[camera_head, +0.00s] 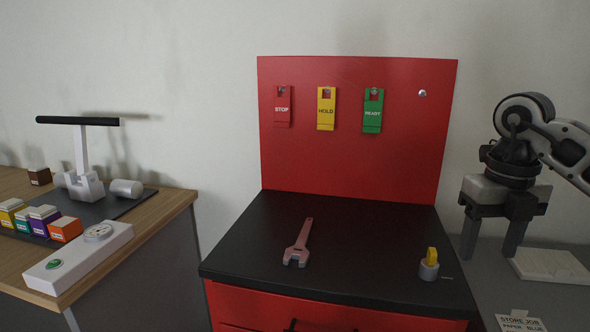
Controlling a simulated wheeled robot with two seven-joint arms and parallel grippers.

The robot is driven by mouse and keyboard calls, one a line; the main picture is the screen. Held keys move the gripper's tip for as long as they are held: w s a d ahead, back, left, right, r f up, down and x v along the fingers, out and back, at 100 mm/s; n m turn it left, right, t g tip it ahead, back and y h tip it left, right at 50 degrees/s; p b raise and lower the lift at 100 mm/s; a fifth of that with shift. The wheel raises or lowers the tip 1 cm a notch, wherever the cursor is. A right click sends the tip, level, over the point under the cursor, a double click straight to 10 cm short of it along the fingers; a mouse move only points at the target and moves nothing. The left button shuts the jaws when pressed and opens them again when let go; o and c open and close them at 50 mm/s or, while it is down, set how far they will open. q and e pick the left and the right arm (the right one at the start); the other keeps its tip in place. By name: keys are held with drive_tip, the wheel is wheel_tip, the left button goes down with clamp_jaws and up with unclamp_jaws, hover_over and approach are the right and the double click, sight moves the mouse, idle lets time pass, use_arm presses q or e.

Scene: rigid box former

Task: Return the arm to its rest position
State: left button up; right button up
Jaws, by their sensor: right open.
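My right arm comes in from the right edge of the head view. Its gripper (489,244) points down with its two fingers apart and nothing between them. It hangs to the right of the black-topped red cabinet (350,262), over or in front of a grey surface. Its height above that surface is hard to tell. My left gripper is not in view.
A wrench (299,243) and a grey cup with a yellow piece (429,265) are on the cabinet. Tags STOP (283,108), HOLD (326,112) and READY (373,112) hang on the red panel (350,165). A white tray (550,267) lies right. A wooden table (165,222) stands left.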

drive_tip(key=s+a+f+n+g+y, duration=0.15)
drive_tip(key=a+f+y, duration=0.35)
drive_tip(key=a, duration=0.5)
drive_tip(key=s+a+f+n+g+y, duration=0.1)
drive_tip(key=s+a+f+n+y, duration=0.2)
drive_tip(key=a, duration=0.7)
drive_tip(key=s+a+r+m+t+y, duration=0.1)
drive_tip(key=s+a+m+t+y, duration=0.15)
drive_tip(key=a+m+y, duration=0.55)
drive_tip(key=w+d+f+m+t+h, duration=0.1)
drive_tip(key=d+f+m+t+h, duration=0.25)
drive_tip(key=f+m+t, duration=0.45)
drive_tip(key=w+d+f+m+t+h, duration=0.1)
drive_tip(key=d+f+m+t+h, duration=0.25)
drive_tip(key=m+t, duration=0.8)
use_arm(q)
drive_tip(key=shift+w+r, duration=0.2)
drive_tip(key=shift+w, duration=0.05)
use_arm(e)
drive_tip(key=s+d+f+m+g+h, duration=0.3)
drive_tip(key=s+f+m+g, duration=0.1)
drive_tip(key=f, duration=0.4)
drive_tip(key=s+d+f+m+g+h, duration=0.3)
drive_tip(key=s+f+m+g, duration=0.2)
drive_tip(key=s+f, duration=0.4)
drive_tip(key=shift+s+f+m, duration=0.15)
drive_tip(key=shift+s+m, duration=0.1)
drive_tip(key=shift+m, duration=0.45)
